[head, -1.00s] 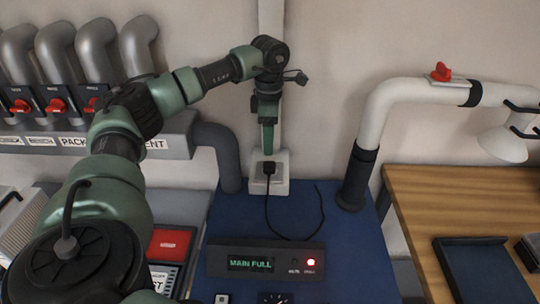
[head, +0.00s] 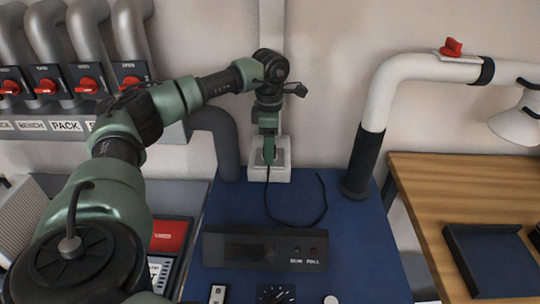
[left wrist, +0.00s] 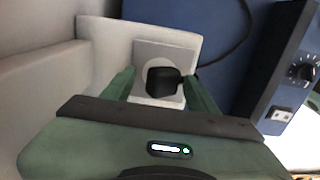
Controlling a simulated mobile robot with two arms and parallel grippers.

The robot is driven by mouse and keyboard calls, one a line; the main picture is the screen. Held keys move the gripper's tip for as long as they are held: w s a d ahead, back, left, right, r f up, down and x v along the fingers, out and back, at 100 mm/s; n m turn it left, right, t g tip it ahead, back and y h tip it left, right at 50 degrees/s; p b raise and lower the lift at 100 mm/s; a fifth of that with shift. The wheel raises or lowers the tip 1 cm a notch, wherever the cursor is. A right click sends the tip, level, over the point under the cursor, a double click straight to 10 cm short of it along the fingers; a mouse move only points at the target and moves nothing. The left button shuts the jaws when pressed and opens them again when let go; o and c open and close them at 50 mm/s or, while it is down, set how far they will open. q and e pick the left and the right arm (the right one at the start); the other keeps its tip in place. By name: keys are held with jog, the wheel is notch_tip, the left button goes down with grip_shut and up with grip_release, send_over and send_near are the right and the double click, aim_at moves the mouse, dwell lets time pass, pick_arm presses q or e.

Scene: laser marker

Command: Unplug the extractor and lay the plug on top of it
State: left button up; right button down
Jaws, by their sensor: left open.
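The extractor (head: 350,245) is a blue box with a dark front panel (head: 265,249), whose display and lamps are dark. Behind it stands a white socket block (head: 283,172) at the foot of a wall duct. My left gripper (head: 269,158) points down at this block and hides the plug in the head view. In the left wrist view the black plug (left wrist: 163,82) sits against the pale socket face (left wrist: 160,52), between the open fingers of my left gripper (left wrist: 160,80). I cannot tell whether its pins are in. The black cord (head: 290,222) runs over the extractor's top. My right gripper is out of view.
A grey pipe (head: 226,145) rises left of the socket, and a white pipe with a black sleeve (head: 363,162) stands on the right of the extractor. Several red-handled valves (head: 88,85) are at left. A wooden table (head: 425,180) with a dark tray (head: 490,260) is at right.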

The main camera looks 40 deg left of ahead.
pick_arm(q)
jog(key=shift+s+d+f+p, duration=0.25)
jog(key=shift+s+f+p, duration=0.05)
jog(key=shift+p, duration=0.15)
dwell(1.1)
grip_shut()
jog(key=shift+r, duration=0.1)
jog(key=shift+r, duration=0.1)
jog(key=shift+w+r+p, duration=0.1)
jog(key=shift+r+p, duration=2.3)
jog(key=shift+r, duration=0.6)
